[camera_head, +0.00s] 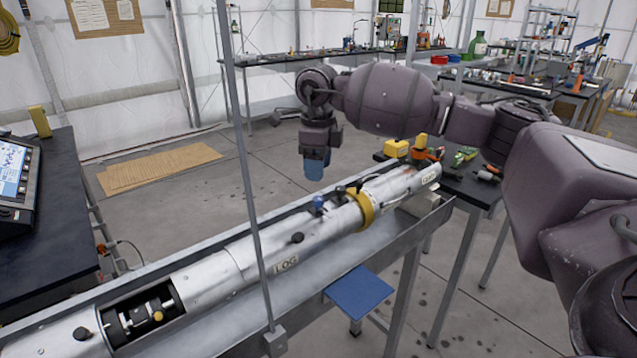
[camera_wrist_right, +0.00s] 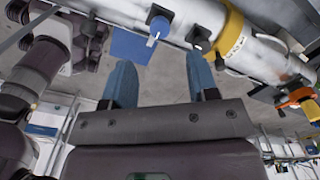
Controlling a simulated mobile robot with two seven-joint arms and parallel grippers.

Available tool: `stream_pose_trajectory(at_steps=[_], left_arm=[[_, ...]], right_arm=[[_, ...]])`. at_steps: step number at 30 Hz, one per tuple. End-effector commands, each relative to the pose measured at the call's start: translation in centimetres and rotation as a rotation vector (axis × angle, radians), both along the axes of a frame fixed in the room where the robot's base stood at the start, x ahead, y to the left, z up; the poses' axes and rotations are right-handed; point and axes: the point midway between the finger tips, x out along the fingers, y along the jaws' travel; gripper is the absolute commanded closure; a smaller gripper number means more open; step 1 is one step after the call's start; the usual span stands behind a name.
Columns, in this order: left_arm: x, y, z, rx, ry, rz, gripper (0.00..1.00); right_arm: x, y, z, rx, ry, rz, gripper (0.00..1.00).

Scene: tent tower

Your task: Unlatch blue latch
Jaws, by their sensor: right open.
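The blue latch (camera_head: 318,204) is a small blue knob on top of the silver cylinder (camera_head: 225,265) marked LOG, left of a yellow ring (camera_head: 361,207). In the right wrist view the blue latch (camera_wrist_right: 159,24) shows at the top, beyond my fingers, with a pale pointer mark. My right gripper (camera_head: 314,166) has blue fingers and hangs above and behind the cylinder, apart from the latch. In the right wrist view the right gripper (camera_wrist_right: 162,82) is open, with nothing between its fingers. My left gripper is in neither view.
The cylinder lies in a long grey metal trough (camera_head: 395,250). A thin upright pole (camera_head: 244,150) stands in front of it. Black knobs (camera_head: 297,237) sit along the cylinder. A dark table with tools (camera_head: 465,155) is at right; a blue stool (camera_head: 358,292) stands in front.

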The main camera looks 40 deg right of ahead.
Motion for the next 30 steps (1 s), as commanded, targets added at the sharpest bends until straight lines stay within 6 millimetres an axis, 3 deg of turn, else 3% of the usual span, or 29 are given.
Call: stream_pose_trajectory(at_steps=[3, 9, 30], left_arm=[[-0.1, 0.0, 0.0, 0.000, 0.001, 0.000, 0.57], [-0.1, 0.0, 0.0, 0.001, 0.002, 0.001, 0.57], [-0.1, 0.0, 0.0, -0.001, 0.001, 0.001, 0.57]], right_arm=[[0.0, 0.0, 1.8, 0.000, -0.002, 0.000, 0.46], [0.0, 0.0, 3.2, 0.000, 0.000, -0.001, 0.46], [0.0, 0.0, 3.3, -0.001, 0.001, 0.000, 0.46]])
